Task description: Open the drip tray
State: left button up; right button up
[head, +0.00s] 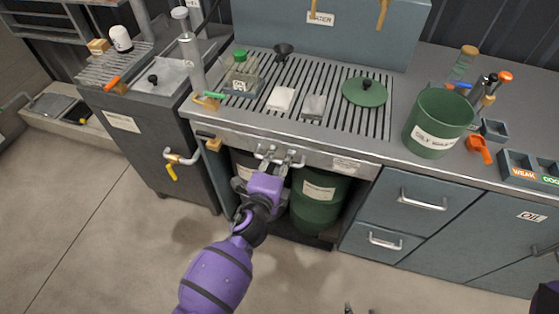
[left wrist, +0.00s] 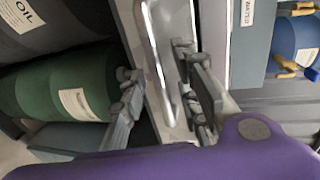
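The drip tray's front panel (head: 330,160) is under the slatted grate of the bench, with a small label at its right, and it looks closed. Its bar handle (left wrist: 157,60) runs down the left wrist view. My left gripper (head: 280,158) is at the panel in the head view. In the left wrist view its fingers (left wrist: 160,90) are apart, with the handle between them; I see no clear grip on the bar. Small grey tips at the bottom edge of the head view may belong to my right gripper (head: 360,310); their opening is unclear.
Drawers (head: 405,200) are to the right and a grey cabinet (head: 140,130) to the left. A green bucket (head: 436,125) and a green lid (head: 364,92) stand on top. The floor in front is clear.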

pick_arm(q)
jog(key=shift+c, duration=0.6)
grip_shut()
pick_arm(e)
jog(key=shift+w+r, duration=0.2)
jog(key=shift+w, duration=0.25)
jog(key=shift+s, duration=0.1)
